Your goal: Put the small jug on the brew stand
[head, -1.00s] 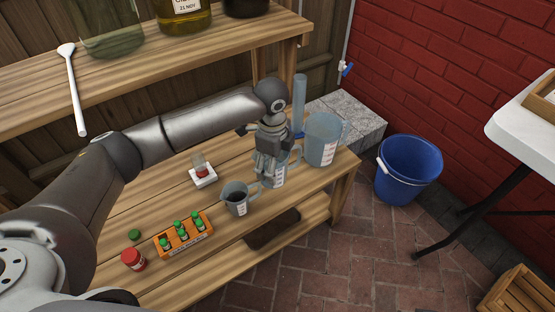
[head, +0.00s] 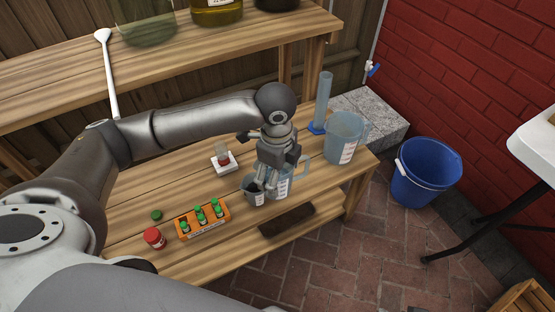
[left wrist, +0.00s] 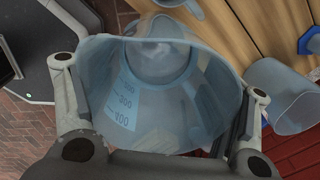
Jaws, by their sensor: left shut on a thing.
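My left gripper (head: 270,183) is shut on a clear bluish middle-sized jug (head: 281,184); its fingers lie on both sides of the wall. In the left wrist view the held jug (left wrist: 165,95) is upside-on, open-mouthed and marked with graduations; it looks empty. The smallest jug (head: 256,197), grey-blue with dark contents, stands close on its left, partly behind the fingers. Whether the two touch, and whether the held jug is off the bench, I cannot tell. A larger graduated jug (head: 344,138) stands to the right. I cannot make out which thing is the brew stand. My right gripper is not in view.
On the wooden bench (head: 130,232) stand an orange rack (head: 204,222) of green-capped vials, a red-lidded jar (head: 154,238), a white scale-like block (head: 224,163) and a blue-footed cylinder (head: 324,100). A raised shelf (head: 60,88) holds big jars. A blue bucket (head: 427,172) stands on the floor.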

